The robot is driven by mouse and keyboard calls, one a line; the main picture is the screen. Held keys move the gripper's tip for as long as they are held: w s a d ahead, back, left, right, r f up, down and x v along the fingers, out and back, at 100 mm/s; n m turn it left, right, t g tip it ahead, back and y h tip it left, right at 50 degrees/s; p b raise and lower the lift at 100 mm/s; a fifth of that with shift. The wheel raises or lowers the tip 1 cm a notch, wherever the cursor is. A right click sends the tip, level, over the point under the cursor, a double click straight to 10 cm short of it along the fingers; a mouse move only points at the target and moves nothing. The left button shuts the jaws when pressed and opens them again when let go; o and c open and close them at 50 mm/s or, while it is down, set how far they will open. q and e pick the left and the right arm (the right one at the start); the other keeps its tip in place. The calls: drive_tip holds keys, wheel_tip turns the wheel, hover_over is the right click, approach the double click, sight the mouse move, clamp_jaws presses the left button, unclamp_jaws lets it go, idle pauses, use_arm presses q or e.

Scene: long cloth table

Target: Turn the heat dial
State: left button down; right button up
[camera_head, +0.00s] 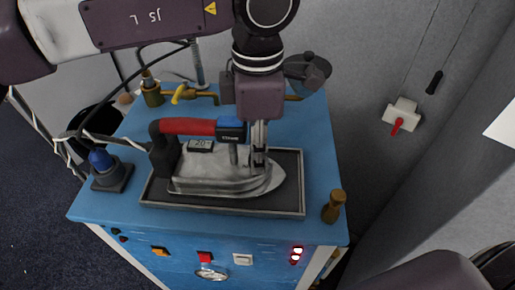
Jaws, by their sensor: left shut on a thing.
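A steam iron (225,178) with a grey metal body, a red handle (187,126) and a blue front end lies in a dark tray (225,206) on a blue station, tip to the right. My left gripper (259,160) reaches straight down from above at the front part of the iron, just right of the handle's blue end. Its fingers are shut on a small part there, which I take to be the heat dial; the fingers hide most of it. A small display (201,146) sits below the handle. My right gripper is not in view.
The blue station (318,175) has a front panel with switches, lit red lamps and a gauge (212,273). A brown wooden knob (334,206) stands at its right corner. Brass pipe fittings (180,95) are behind the iron. A wall switch (402,115) is at right.

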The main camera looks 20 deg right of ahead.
use_arm(q)
drive_tip(key=shift+f+m+b, duration=0.1)
drive_tip(key=shift+m+b, duration=0.35)
drive_tip(key=shift+m, duration=1.15)
drive_tip(key=shift+r, duration=0.2)
drive_tip(key=c, duration=1.6)
unclamp_jaws()
wheel_tip(320, 180, up, 12)
drive_tip(key=shift+s+a, duration=0.1)
